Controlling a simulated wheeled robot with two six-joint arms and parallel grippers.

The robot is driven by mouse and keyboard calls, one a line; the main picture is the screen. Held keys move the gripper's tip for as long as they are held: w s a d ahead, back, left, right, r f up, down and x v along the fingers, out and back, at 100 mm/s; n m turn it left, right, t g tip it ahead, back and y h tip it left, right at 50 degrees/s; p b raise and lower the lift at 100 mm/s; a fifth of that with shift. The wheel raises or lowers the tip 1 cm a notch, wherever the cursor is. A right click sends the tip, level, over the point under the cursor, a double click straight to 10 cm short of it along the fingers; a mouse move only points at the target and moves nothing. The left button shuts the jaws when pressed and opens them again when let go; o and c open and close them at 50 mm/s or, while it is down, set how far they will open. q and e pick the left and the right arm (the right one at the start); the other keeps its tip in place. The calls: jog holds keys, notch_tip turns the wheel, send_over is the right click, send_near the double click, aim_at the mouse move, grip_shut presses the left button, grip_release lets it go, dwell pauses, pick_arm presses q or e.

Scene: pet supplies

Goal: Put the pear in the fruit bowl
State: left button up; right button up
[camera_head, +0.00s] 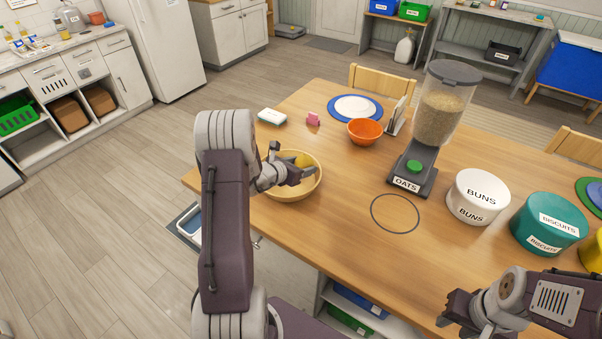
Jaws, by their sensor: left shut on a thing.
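The wooden fruit bowl (290,194) stands near the left end of the table. My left gripper (300,174) reaches over the bowl from the left and is shut on a yellow fruit, which I take to be the pear (304,159). The fruit shows just behind the fingers, within the bowl's outline. The fingers hide part of it, and I cannot tell whether it touches the bowl. My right gripper (452,311) is at the lower right, by the table's front edge. I cannot make out its finger gap.
An orange bowl (365,133), a blue-rimmed plate (354,107) and a pink item (313,119) lie behind. An oats dispenser (437,110) stands mid-table. The buns tin (477,197) and biscuits tin (549,222) stand right. The table around the dark ring (395,230) is clear.

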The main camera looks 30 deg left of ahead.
pick_arm(q)
notch_tip(320, 180, down, 4)
jog(key=shift+r, duration=0.1)
jog(key=shift+w+f, duration=0.15)
jog(key=shift+f, duration=0.05)
jog(key=shift+s+f, duration=0.1)
jog(key=shift+s, duration=0.1)
jog(key=o, duration=1.2)
